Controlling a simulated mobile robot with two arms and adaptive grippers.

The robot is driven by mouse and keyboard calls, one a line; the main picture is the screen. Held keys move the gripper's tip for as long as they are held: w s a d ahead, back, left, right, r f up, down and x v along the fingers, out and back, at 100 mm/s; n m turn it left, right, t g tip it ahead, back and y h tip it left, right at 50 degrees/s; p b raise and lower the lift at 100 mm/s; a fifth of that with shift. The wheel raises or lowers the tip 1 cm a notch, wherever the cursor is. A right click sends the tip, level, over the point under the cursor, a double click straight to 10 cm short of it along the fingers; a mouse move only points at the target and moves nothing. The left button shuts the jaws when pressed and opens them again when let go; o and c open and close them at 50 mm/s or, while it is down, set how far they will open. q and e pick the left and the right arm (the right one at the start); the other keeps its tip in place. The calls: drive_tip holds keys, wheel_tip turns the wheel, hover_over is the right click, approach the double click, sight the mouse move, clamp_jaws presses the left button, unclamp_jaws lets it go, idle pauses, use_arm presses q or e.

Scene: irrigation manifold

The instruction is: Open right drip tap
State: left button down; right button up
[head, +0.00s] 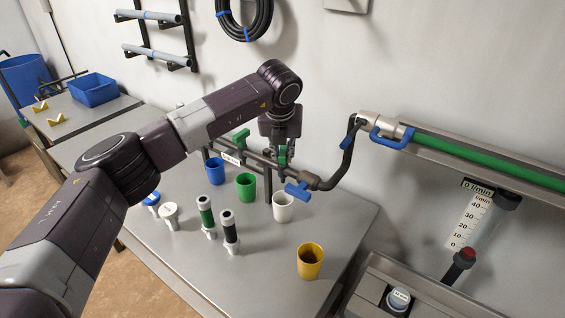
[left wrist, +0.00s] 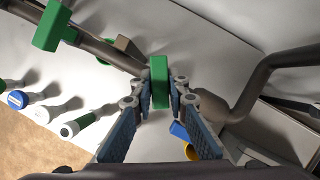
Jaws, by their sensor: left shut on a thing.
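The manifold pipe (head: 262,170) runs above the table and carries two green tap handles. The right green handle (head: 283,158) is under my left gripper (head: 281,148). In the left wrist view this green handle (left wrist: 159,80) stands between the fingers of my left gripper (left wrist: 160,105), which is shut on it. The left green handle (head: 241,139) is free and also shows in the left wrist view (left wrist: 50,26). My right gripper is not in view.
Two dark-bodied cylinders (head: 206,214) stand in front. A flow gauge (head: 474,219) is at the right. The table's front right is mostly clear.

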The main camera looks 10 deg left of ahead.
use_arm(q)
drive_tip(key=n+y+b, duration=0.1)
drive_tip(key=n+b, duration=0.1)
drive_tip(key=n, duration=0.1)
drive_tip(key=shift+w+d+n+b, duration=0.1)
drive_tip(key=shift+n+b, duration=0.25)
drive_tip(key=shift+n, duration=0.05)
drive_tip(key=n+y+b, duration=0.1)
drive_tip(key=n, duration=0.1)
drive_tip(key=shift+r+n+g, duration=0.1)
drive_tip(key=shift+n+g, duration=0.3)
drive_tip(key=shift+r+n+g+y+p, duration=0.1)
drive_tip(key=shift+n+g+y+p, duration=0.3)
drive_tip(key=shift+n, duration=0.7)
drive_tip(key=shift+n+g+y+p, duration=0.3)
drive_tip(key=shift+n, duration=0.6)
drive_tip(key=shift+w+n, duration=0.1)
drive_tip(key=shift+n, duration=0.2)
drive_tip(key=c, duration=1.8)
unclamp_jaws()
drive_tip(key=shift+c, duration=0.2)
drive_tip(key=shift+d, duration=0.1)
